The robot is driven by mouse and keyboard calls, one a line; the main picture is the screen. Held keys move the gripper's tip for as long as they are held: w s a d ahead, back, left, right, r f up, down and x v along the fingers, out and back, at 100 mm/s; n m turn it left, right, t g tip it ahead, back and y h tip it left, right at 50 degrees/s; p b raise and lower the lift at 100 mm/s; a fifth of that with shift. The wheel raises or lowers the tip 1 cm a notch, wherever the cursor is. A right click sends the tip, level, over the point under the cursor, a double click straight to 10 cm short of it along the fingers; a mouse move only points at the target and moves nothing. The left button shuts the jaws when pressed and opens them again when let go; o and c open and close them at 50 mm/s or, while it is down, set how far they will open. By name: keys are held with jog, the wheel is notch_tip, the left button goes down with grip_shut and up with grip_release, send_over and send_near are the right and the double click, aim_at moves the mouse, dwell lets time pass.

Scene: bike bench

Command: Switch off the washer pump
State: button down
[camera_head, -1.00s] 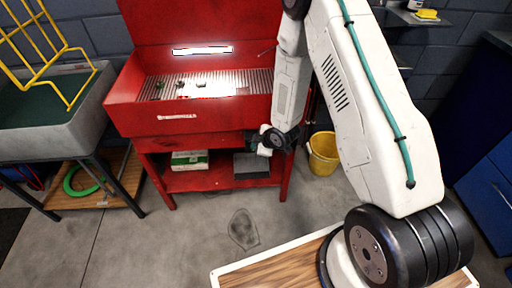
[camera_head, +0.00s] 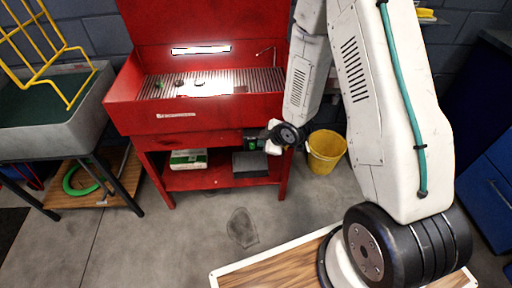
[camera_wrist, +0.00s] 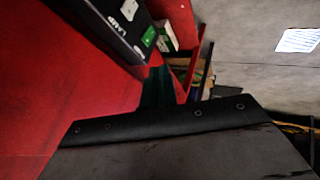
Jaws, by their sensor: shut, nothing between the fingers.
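The red parts washer (camera_head: 215,127) stands against the back wall with its lit, ribbed basin. On its front, at the right, is a small dark box (camera_head: 254,137) with a bit of green, partly covered by my wrist. I cannot read a pump label or tell a switch position. My gripper (camera_wrist: 158,88) is shut and empty, beside the red front panel and below the box in the picture; contact cannot be told.
A yellow bucket (camera_head: 325,152) stands on the floor right of the washer. The lower shelf (camera_head: 215,180) holds a green and white box (camera_head: 188,160) and a grey one (camera_head: 250,164). A grey sink (camera_head: 60,125) is at the left. Floor in front is clear.

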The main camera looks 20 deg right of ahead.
jog(key=shift+w+v, duration=0.15)
jog(key=shift+v, duration=0.65)
jog(key=shift+w+v, duration=0.15)
jog(key=shift+v, duration=0.65)
jog(key=shift+d+r, duration=0.1)
jog(key=s+d+f+m+g+h, duration=0.2)
jog(key=s+d+f+m+g, duration=0.1)
jog(key=s, duration=0.2)
jog(key=s+d+r+m+g+h, duration=0.1)
jog(key=s+d+r+m+g, duration=0.15)
jog(key=r, duration=0.25)
jog(key=s+d+r+m+g+h, duration=0.1)
jog(key=s+r+m, duration=0.1)
jog(key=s+r, duration=0.2)
jog(key=s+a+r+m, duration=0.3)
jog(key=s+r, duration=0.6)
jog(key=r, duration=0.5)
jog(key=s+a+r+m, duration=0.2)
jog(key=s+r, duration=0.7)
jog(key=r, duration=0.5)
jog(key=shift+a+r+m+t+y, duration=0.3)
jog(key=shift+a+m+t+y, duration=0.1)
jog(key=shift+m, duration=0.15)
jog(key=shift+d, duration=0.1)
